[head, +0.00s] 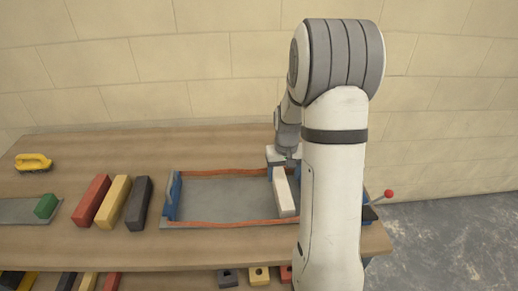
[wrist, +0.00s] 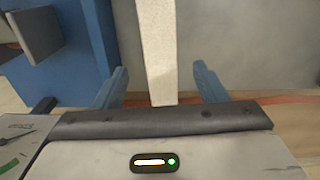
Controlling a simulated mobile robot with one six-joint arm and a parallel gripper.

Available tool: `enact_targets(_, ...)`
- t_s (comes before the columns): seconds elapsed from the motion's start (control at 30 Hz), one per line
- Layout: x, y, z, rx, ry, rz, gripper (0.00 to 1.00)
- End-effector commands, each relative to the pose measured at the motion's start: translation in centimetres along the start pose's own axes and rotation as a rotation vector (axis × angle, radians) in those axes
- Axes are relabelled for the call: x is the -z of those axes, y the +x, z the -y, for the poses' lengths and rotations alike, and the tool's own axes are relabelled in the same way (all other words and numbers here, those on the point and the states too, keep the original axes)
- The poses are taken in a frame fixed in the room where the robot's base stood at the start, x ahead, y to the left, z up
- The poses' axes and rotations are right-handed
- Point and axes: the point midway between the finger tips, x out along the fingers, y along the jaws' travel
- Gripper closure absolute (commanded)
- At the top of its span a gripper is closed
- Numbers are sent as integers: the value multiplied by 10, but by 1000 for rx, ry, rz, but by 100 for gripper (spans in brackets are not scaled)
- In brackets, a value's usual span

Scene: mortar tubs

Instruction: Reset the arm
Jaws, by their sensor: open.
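My gripper (head: 279,155) is low over the right part of a grey bed on the bench, partly hidden behind my own arm in the head view. In the wrist view my gripper (wrist: 159,72) is open, with two blue fingers apart on either side of a white block (wrist: 158,45). Gaps show between the block and both fingers. The white block (head: 285,192) lies lengthwise on the bed in the head view. My arm hides the bed's right end.
The grey bed (head: 230,194) has orange-red strips and a blue jaw (head: 172,195) at its left. Red (head: 91,201), yellow (head: 113,201) and black (head: 138,203) blocks stand left of it. A green block (head: 46,205), a yellow tool (head: 33,162) and a red-knobbed lever (head: 388,194) also show.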

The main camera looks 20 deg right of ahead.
Motion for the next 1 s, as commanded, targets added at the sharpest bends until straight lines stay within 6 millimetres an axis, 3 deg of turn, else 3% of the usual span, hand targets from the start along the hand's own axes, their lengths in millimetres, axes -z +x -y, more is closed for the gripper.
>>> enact_targets(0.17,-1,-4,2,0,-2,-3,35)
enact_targets(0.37,-19,-39,20,-3,-29,-38,35)
enact_targets(0.7,-84,-112,60,-1,-97,-123,35)
enact_targets(1.0,-153,-152,84,10,-157,-198,35)
